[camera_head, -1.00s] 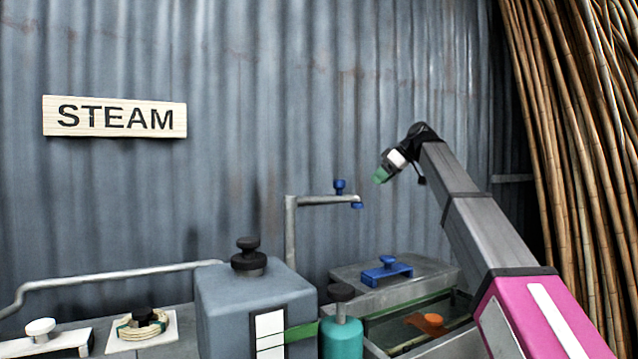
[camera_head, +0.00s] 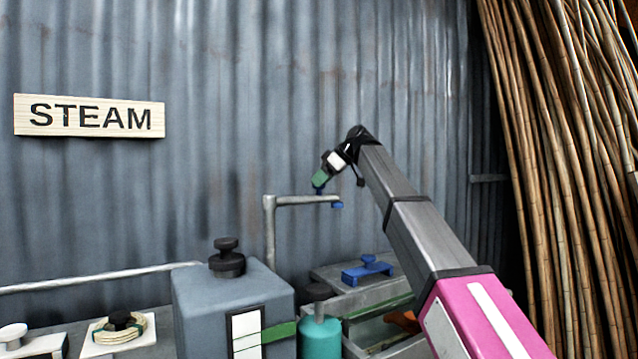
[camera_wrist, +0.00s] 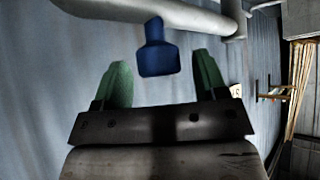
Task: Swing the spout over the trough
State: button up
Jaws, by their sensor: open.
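The spout (camera_head: 300,200) is a grey horizontal pipe on an upright post, with a blue tip (camera_head: 337,205) at its right end. My gripper (camera_head: 318,183) has green fingers and is right at the knob. In the wrist view my gripper (camera_wrist: 162,82) is open, with the knob between and just beyond the fingertips, apart from both. The trough (camera_head: 375,330) is a grey open tank below and to the right of the spout, partly hidden by my arm.
A lid with a blue handle (camera_head: 367,270) lies at the trough's back. A grey box (camera_head: 232,305) with a black knob and a teal bottle (camera_head: 320,338) stand in front of the spout. Bamboo poles (camera_head: 560,150) lean at the right. The corrugated wall is close behind.

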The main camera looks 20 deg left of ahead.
jog(key=shift+a+f, duration=0.4)
grip_shut()
jog(key=shift+s+d+m+t, duration=0.3)
jog(key=shift+s+d, duration=0.15)
jog(key=s+d+m+t+h, duration=0.2)
jog(key=s+d+m+t, duration=0.3)
jog(key=s+m, duration=0.3)
jog(key=shift+s+d+t, duration=0.2)
jog(key=shift+s+t, duration=0.3)
jog(key=shift+s, duration=0.75)
